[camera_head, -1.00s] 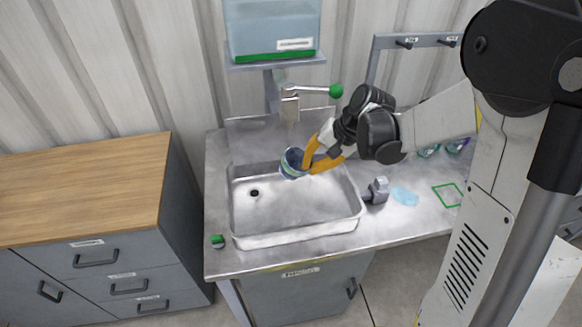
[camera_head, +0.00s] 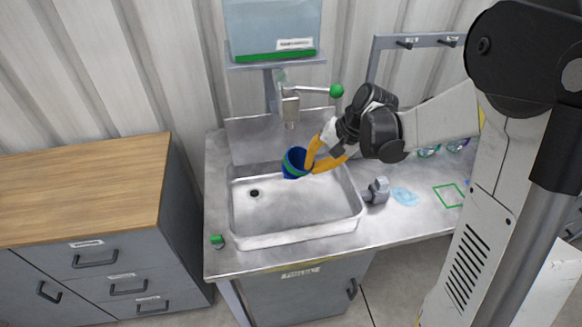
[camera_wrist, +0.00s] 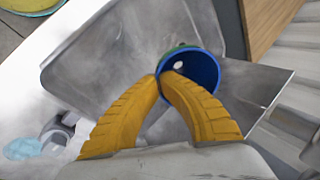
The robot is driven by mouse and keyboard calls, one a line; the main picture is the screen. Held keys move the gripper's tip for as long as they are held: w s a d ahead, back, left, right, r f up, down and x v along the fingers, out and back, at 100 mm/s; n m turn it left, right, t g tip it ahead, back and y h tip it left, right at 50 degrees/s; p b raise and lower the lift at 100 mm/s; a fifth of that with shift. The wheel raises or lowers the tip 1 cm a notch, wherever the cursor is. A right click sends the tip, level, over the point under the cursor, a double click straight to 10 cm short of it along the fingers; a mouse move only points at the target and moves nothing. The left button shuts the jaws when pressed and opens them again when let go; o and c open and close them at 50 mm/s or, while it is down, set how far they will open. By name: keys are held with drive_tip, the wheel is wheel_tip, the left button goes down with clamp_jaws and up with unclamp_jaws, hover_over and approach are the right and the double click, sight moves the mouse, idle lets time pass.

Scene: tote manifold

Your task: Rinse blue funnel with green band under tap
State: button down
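The blue funnel with the green band (camera_head: 295,163) is tilted over the back right of the sink basin (camera_head: 262,238), below and just in front of the tap (camera_head: 290,108). My gripper (camera_head: 309,165) is closed on the funnel's rim. In the wrist view the funnel (camera_wrist: 204,68) shows its wide open mouth, with one yellow finger of my gripper (camera_wrist: 162,79) inside the mouth and the other outside the wall. The tap's lever ends in a green knob (camera_head: 337,91) pointing right. I see no water stream from the spout.
A water tank (camera_head: 272,28) stands on a shelf above the tap. A grey fitting (camera_head: 377,189), a light blue patch (camera_head: 404,196) and a green square outline (camera_head: 449,195) lie right of the sink. A small green-topped item (camera_head: 218,241) sits front left. A wood-topped cabinet (camera_head: 85,185) stands left.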

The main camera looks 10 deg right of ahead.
drive_tip(key=s+d, duration=0.2)
drive_tip(key=s, duration=0.5)
drive_tip(key=shift+s+d, duration=0.2)
drive_tip(key=shift+d, duration=0.2)
idle(1.2)
drive_tip(key=s+d+r+p, duration=0.1)
drive_tip(key=s+r+p, duration=0.2)
drive_tip(key=s+r, duration=0.1)
drive_tip(key=shift+s+d, duration=0.3)
drive_tip(key=shift+d, duration=0.1)
drive_tip(key=shift+s, duration=0.1)
idle(0.5)
